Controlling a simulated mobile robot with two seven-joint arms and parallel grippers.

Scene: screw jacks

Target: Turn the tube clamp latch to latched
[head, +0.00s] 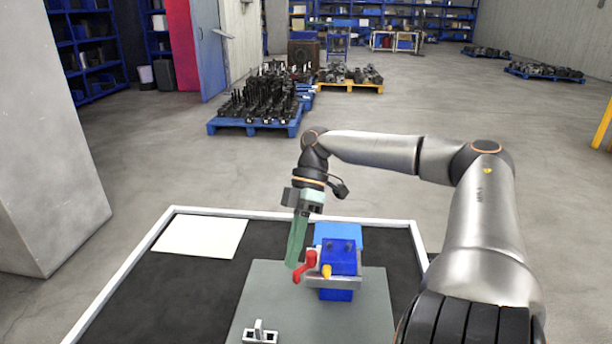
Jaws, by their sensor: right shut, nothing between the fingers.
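A blue clamp block (338,257) stands on a grey plate on the table, with a grey metal bracket around its lower part. A red lever (304,268) sticks out at its left side, with its lower end toward the front left. A small yellow-orange piece (326,271) sits on the block's front. I cannot tell for sure which of these is the latch. My right gripper (294,260) has green fingers that point down, shut and empty, just left of the block. Its tips appear close above the red lever; contact is unclear. My left gripper is out of view.
The grey plate (262,297) lies on a dark tabletop with a raised white rim (128,277). A small pale metal fitting (260,334) is at the front edge of view. A white sheet (202,235) lies back left. The dark tabletop at left is clear.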

